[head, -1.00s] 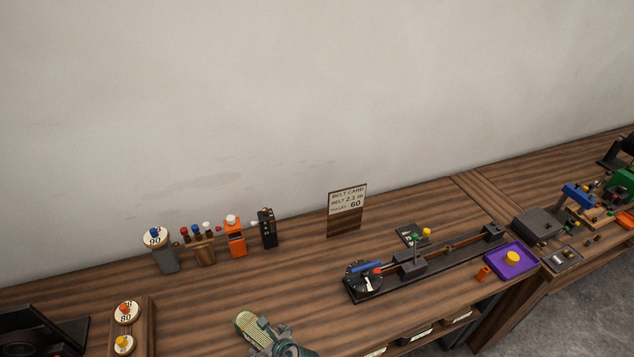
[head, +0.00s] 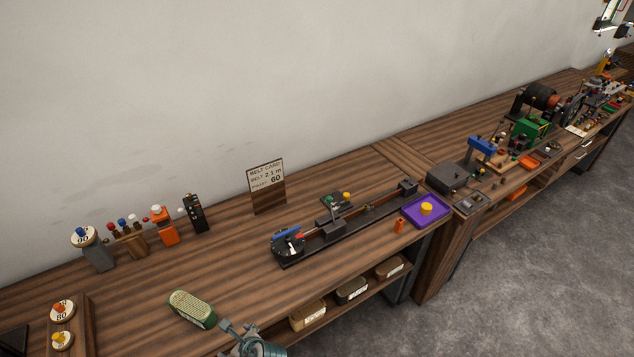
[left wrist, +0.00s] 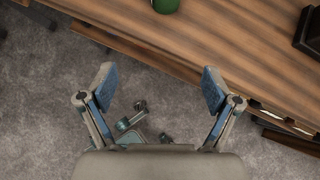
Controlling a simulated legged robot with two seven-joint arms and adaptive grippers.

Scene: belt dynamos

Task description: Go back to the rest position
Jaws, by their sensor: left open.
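My left gripper (left wrist: 158,88) is open and empty in the left wrist view. Its two blue-padded fingers are spread over the grey floor, just off the front edge of the wooden bench (left wrist: 240,50). In the head view part of this gripper (head: 232,332) shows at the bottom edge, in front of the bench; the rest is cut off. A green ribbed object (head: 192,308) lies on the bench near its front edge, apart from the gripper. Its green end (left wrist: 165,4) shows at the top of the left wrist view. My right gripper is not in view.
A long black belt rig (head: 345,228) stands mid-bench, with a purple tray (head: 426,210) to its right. A belt card (head: 267,185) stands behind. Bins (head: 308,315) sit on a shelf below. Open floor (head: 480,290) lies at right.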

